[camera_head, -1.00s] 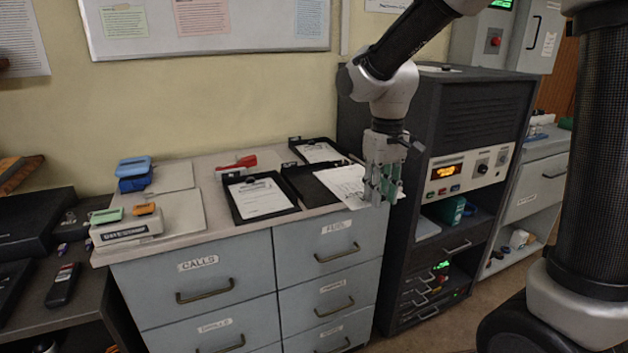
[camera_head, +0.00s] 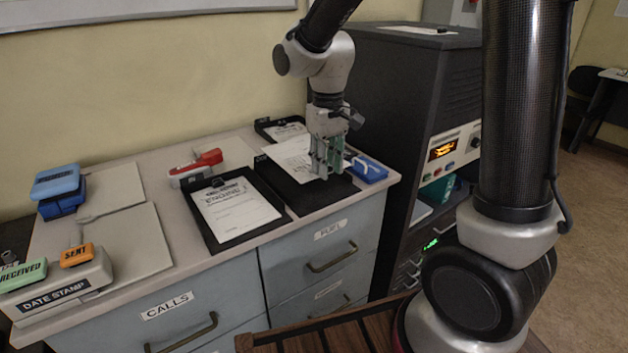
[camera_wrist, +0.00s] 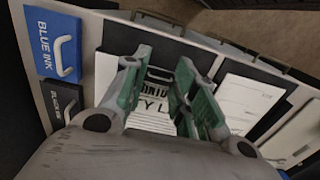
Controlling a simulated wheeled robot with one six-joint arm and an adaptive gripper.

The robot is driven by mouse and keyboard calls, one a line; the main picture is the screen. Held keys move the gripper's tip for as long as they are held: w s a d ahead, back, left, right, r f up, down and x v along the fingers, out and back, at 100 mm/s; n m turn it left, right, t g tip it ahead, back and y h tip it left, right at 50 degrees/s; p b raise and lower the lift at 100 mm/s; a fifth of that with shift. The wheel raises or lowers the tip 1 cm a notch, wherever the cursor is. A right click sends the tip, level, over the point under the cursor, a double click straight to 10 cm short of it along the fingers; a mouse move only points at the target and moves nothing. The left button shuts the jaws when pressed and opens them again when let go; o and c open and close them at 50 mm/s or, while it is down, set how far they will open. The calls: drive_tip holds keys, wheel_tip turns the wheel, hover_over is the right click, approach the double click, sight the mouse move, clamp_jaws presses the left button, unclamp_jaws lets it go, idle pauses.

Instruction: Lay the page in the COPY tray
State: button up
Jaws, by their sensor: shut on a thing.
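My gripper (camera_head: 327,165) is shut on a white printed page (camera_head: 290,154), over the middle black tray (camera_head: 302,192) on the cabinet top. The page covers the tray's back part; I cannot tell whether it touches the tray. In the wrist view the page (camera_wrist: 150,118) shows between and beyond the green fingers (camera_wrist: 155,95), with large letters partly hidden. A front-left black tray (camera_head: 208,232) holds a form headed with bold print. A back black tray (camera_head: 263,127) holds another white sheet. No COPY label is readable on any tray.
A blue ink pad (camera_head: 370,169) lies right of the middle tray; a black ink pad (camera_wrist: 62,100) sits beside it in the wrist view. A red-handled stapler-like tool (camera_head: 196,168), stamps (camera_head: 58,190) and a date stamp block (camera_head: 55,291) are to the left. A dark console (camera_head: 400,90) stands close right.

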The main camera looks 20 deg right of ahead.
sight(326, 197)
wheel_tip(326, 197, down, 7)
drive_tip(key=shift+r, duration=0.2)
drive_tip(key=shift+f, duration=0.1)
drive_tip(key=o, duration=0.9)
drive_tip(key=shift+o, duration=0.2)
wheel_tip(326, 197, up, 12)
drive_tip(key=shift+r, duration=0.2)
drive_tip(key=s+d+r+m+t, duration=0.1)
drive_tip(key=s+d+r+t, duration=0.1)
drive_tip(key=s+d, duration=0.5)
drive_tip(key=s+d+r+m+t, duration=0.2)
drive_tip(key=s+d+r, duration=0.2)
drive_tip(key=s+d, duration=0.4)
drive_tip(key=shift+s+m+t, duration=0.3)
drive_tip(key=shift+s, duration=1.75)
